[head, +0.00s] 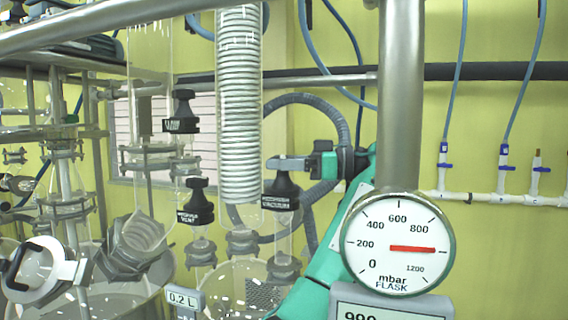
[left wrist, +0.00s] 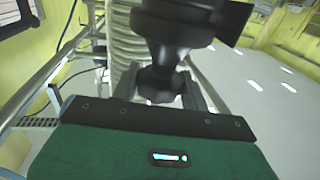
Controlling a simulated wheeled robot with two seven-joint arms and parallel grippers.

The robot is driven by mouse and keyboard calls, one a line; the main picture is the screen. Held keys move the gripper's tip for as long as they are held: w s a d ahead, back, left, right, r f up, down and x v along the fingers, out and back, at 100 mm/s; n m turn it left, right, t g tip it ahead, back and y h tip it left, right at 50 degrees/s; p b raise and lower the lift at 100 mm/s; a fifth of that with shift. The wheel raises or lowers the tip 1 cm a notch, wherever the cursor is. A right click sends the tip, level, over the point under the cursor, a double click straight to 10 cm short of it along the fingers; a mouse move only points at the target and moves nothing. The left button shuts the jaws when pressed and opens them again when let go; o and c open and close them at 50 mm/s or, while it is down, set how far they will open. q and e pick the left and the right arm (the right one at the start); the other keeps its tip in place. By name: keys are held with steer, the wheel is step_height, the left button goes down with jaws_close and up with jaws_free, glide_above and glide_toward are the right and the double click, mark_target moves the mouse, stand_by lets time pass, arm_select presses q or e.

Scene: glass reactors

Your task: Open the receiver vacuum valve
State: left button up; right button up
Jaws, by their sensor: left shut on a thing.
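The receiver vacuum valve (head: 281,188) is a black knob on a glass stem, right of the coiled condenser in the head view. Its label is small, but its lower word looks like "VACUUM". My left gripper (head: 284,164), on a teal arm from below, is at the knob's top with its fingers pointing left. It is shut on the knob. In the left wrist view the black knob (left wrist: 165,75) sits between the fingers of my left gripper (left wrist: 167,92). The knob's exact turn is hard to tell. My right gripper is out of view.
A similar black vent knob (head: 196,205) stands to the left, and another black knob (head: 183,110) is higher up. The coiled condenser (head: 239,100) is close by. A metal post and the flask gauge (head: 398,243), reading near 1000 mbar, stand at the right front.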

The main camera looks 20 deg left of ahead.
arm_select(q)
steer(key=shift+n+g, duration=0.3)
steer(key=shift+g, duration=0.1)
steer(key=o, duration=1)
steer(key=shift+t, duration=0.3)
